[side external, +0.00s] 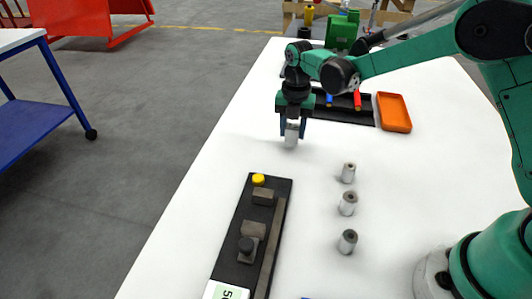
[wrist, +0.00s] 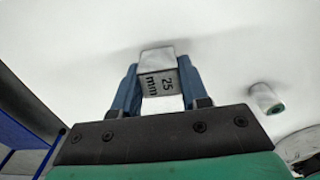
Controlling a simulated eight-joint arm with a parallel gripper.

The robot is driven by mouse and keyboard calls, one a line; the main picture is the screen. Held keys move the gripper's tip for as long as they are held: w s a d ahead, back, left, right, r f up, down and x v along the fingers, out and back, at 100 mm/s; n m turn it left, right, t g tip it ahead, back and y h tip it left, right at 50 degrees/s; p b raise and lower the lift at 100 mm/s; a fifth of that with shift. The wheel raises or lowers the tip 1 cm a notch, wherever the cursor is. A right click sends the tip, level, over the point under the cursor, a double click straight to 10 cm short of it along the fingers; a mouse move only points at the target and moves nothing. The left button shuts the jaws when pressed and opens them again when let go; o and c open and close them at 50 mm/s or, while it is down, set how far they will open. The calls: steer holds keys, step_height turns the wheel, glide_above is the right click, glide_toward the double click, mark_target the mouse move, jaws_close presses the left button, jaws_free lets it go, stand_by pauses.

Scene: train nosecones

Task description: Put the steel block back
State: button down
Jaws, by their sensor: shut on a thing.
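The steel block (side external: 291,138) is a small pale grey block. My gripper (side external: 291,128) is shut on it, pointing down, and holds it at or just above the white table top; I cannot tell whether it touches.
A black fixture (side external: 250,235) with a yellow knob lies in front. Several small grey cylinders (side external: 348,203) stand to its right. A black tray (side external: 345,112) with red and blue handled tools and an orange tray (side external: 393,112) lie behind. The table's left side is clear.

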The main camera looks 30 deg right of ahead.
steer(key=shift+f, duration=0.75)
steer(key=shift+c, duration=2.2)
jaws_free()
steer(key=shift+f, duration=0.15)
